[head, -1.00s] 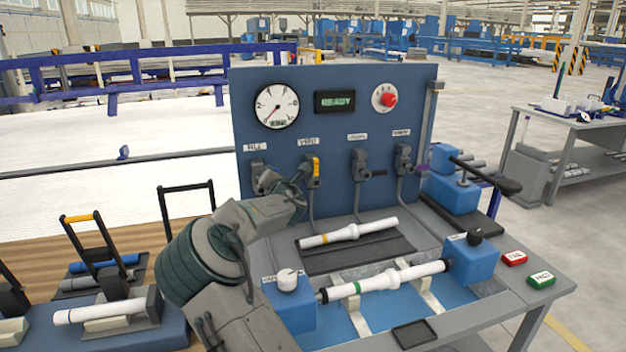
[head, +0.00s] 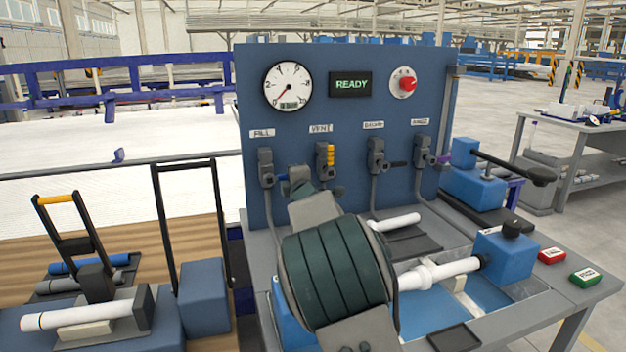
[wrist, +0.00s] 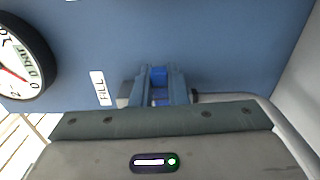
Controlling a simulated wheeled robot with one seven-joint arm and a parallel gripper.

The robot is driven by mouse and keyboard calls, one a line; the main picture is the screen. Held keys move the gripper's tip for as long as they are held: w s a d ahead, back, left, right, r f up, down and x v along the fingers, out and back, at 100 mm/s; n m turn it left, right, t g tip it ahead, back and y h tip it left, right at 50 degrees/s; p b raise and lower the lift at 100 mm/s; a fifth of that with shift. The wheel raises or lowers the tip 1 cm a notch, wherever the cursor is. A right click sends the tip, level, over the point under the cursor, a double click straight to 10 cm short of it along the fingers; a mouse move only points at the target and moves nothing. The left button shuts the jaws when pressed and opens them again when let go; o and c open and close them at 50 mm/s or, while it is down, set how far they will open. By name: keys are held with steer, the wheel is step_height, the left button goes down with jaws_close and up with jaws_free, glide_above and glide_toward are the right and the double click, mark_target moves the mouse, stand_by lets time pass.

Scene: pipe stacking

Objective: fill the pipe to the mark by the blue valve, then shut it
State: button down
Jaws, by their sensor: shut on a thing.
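The blue valve handle (wrist: 159,76) shows between my gripper's fingers in the wrist view, beside the FILL label (wrist: 100,88). My gripper (wrist: 158,95) is shut on this handle. No water level or mark is readable. The round gauge (head: 289,87) has its needle at lower left.
The display (head: 352,84) reads READY. The VENT valve (head: 325,160) with a yellow handle is close right of my gripper. Two further valves stand farther right. A second white pipe (head: 398,222) lies behind my arm.

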steer(key=shift+a+f+m+b, duration=0.1)
steer(key=shift+f+m+b, duration=0.2)
steer(key=shift+m, duration=0.1)
steer(key=c, duration=1.4)
jaws_free()
steer(key=shift+c, duration=0.2)
steer(key=b+v, duration=0.1)
steer(key=v, duration=1.3)
